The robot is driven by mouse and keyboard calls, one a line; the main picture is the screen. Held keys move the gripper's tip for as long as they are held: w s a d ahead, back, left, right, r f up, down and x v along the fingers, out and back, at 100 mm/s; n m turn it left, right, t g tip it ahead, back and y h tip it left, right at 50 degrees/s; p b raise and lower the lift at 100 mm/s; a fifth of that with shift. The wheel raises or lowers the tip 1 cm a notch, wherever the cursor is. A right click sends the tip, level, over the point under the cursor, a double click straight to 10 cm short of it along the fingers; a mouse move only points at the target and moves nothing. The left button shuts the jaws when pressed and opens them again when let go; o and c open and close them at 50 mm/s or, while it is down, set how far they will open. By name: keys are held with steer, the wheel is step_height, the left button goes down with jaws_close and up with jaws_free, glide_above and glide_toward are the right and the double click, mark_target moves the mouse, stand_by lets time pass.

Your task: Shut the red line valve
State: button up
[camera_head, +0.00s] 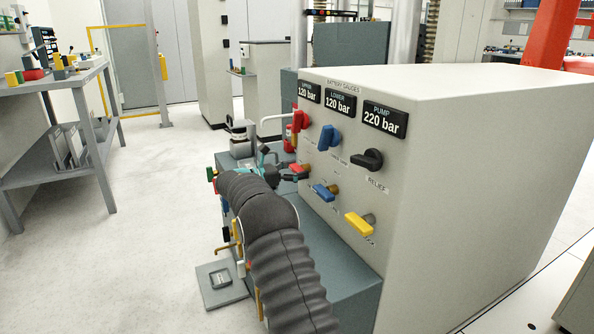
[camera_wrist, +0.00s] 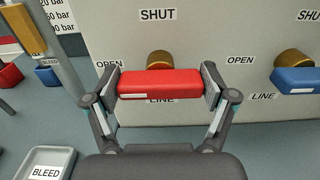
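The red line valve (camera_wrist: 160,84) has a bar-shaped red handle on a brass stem, lying level across the wrist view. SHUT is printed above it, OPEN at both sides and LINE below. My gripper (camera_wrist: 160,88) has one finger at each end of this handle, with no clear gap at either side. In the head view the red line valve (camera_head: 297,169) sits on the panel's lower row, at the left, and my gripper (camera_head: 283,174) reaches it from the left.
The blue line valve (camera_wrist: 297,80) is close at the right. A post with a yellow handle (camera_wrist: 26,30) and a BLEED tray (camera_wrist: 45,165) stand at the left. On the panel, the upper red valve (camera_head: 300,120), black relief knob (camera_head: 368,159) and yellow lock valve (camera_head: 358,223) are nearby.

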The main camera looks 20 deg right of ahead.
steer(key=shift+m, duration=0.3)
steer(key=m+b, duration=0.2)
steer(key=m, duration=0.2)
steer(key=shift+f+b, duration=0.15)
steer(key=shift+b, duration=0.2)
steer(key=m+b, duration=0.3)
steer(key=m, duration=0.2)
steer(key=shift+s+f, duration=0.1)
steer(key=shift+s, duration=0.05)
steer(key=m+b, duration=0.3)
steer(key=m, duration=0.1)
steer(key=shift+m+b, duration=1.4)
steer(key=shift+m, duration=0.7)
steer(key=o, duration=1)
steer(key=shift+d, duration=0.1)
